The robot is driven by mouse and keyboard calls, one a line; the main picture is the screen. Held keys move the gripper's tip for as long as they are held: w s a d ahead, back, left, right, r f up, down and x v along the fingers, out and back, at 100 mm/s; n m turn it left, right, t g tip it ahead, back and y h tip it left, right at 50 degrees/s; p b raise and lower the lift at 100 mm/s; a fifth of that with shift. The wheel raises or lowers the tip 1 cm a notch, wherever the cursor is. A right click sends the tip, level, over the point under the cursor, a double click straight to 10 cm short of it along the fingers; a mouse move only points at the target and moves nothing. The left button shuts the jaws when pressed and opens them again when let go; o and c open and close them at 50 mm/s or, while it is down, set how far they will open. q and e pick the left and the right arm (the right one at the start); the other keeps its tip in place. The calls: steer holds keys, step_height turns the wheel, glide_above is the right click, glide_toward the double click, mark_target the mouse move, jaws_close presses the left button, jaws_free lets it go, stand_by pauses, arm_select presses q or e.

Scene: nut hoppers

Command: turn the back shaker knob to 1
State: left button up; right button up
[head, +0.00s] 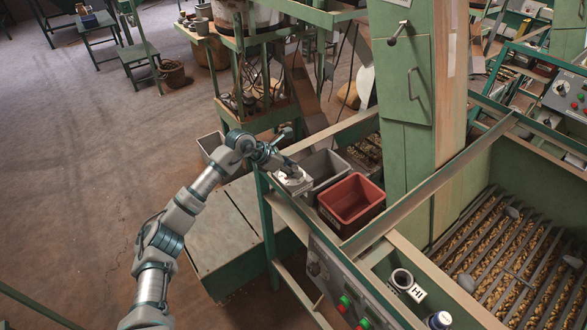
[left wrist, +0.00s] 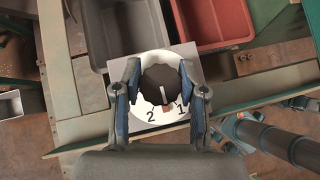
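The dark round knob (left wrist: 160,82) sits on a white dial (left wrist: 150,131) marked 2 and 1 in the left wrist view. Its pale pointer line points down, between the two numerals. The dial is on a light square plate (left wrist: 188,50), which also shows in the head view (head: 294,186) at the corner of the green frame. My left gripper (left wrist: 159,70) is open, with one finger on each side of the knob. Whether the fingers touch the knob is hard to tell. In the head view my left gripper (head: 283,165) is just above the plate and partly hides the knob. My right gripper is not in view.
A grey bin (head: 322,166) and a red bin (head: 352,200) stand beside the plate. A control panel (head: 337,285) with buttons is on the front side, and a green column (head: 408,110) rises behind the bins. A nut-filled grate (head: 510,260) lies to the right. Open floor (head: 90,180) lies left.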

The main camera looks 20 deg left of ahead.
arm_select(q)
steer(key=o, duration=0.3)
steer(key=shift+a, duration=0.15)
steer(key=shift+a+r, duration=0.1)
steer(key=shift+a, duration=0.05)
steer(key=v, duration=1.1)
steer(key=shift+s+a+r, duration=0.15)
steer(key=shift+a+r, duration=0.05)
steer(key=shift+a, duration=0.1)
steer(key=shift+d, duration=0.15)
